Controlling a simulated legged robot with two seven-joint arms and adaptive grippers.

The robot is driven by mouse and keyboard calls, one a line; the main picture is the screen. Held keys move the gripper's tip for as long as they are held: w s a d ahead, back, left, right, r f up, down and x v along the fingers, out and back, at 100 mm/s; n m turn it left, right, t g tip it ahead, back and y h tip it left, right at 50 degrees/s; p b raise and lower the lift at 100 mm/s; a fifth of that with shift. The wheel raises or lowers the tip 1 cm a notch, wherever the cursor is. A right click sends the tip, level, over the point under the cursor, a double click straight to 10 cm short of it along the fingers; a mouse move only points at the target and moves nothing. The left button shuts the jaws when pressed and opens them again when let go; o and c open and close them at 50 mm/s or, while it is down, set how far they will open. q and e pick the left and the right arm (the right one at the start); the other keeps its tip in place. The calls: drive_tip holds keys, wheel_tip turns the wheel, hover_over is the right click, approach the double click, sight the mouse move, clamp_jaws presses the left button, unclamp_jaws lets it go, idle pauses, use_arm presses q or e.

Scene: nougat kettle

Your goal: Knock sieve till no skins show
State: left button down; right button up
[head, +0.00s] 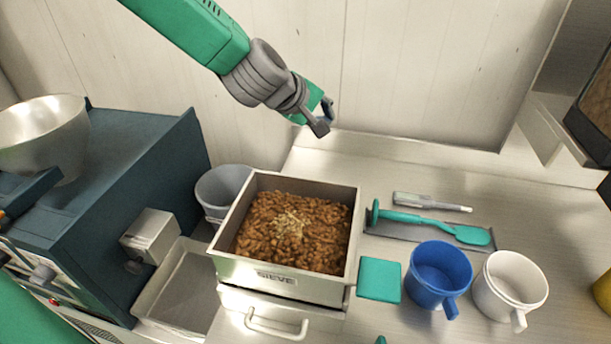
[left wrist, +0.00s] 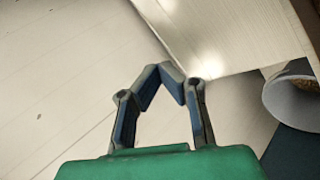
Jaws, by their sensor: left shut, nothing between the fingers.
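The sieve (head: 268,275) is a square metal box with its name on the front, standing above a drawer-like part with a handle. Brown nuts (head: 320,245) fill it, and a patch of pale skins (head: 289,223) shows on top near the middle. My left gripper (head: 325,118) is above and behind the sieve, close to the back wall and apart from it. Its fingertips meet in the left wrist view (left wrist: 166,76), with nothing between them. My right gripper is not in view.
Left of the sieve are a grey bucket (head: 221,186), a metal tray (head: 184,297) and a dark machine with a metal bowl (head: 45,135).

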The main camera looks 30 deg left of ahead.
use_arm(q)
drive_tip(key=s+m+g+p, duration=0.1)
drive_tip(key=m, duration=0.7)
drive_tip(key=s+a+m+g, duration=0.1)
drive_tip(key=m, duration=0.7)
drive_tip(key=s+a+m+g+p, duration=0.1)
drive_tip(key=m, duration=0.6)
drive_tip(key=shift+s+f+m+y+p, duration=0.15)
drive_tip(key=shift+s+m+y+p, duration=0.15)
drive_tip(key=shift+s+m+y, duration=0.1)
drive_tip(key=f+b, duration=0.2)
drive_tip(key=f, duration=0.1)
drive_tip(key=s+f+b, duration=0.1)
drive_tip(key=f+b, duration=0.1)
drive_tip(key=b, duration=0.1)
drive_tip(key=f+b, duration=0.3)
drive_tip(key=shift+s+d+f, duration=0.25)
drive_tip(key=shift+s+f, duration=0.05)
drive_tip(key=shift+s, duration=0.1)
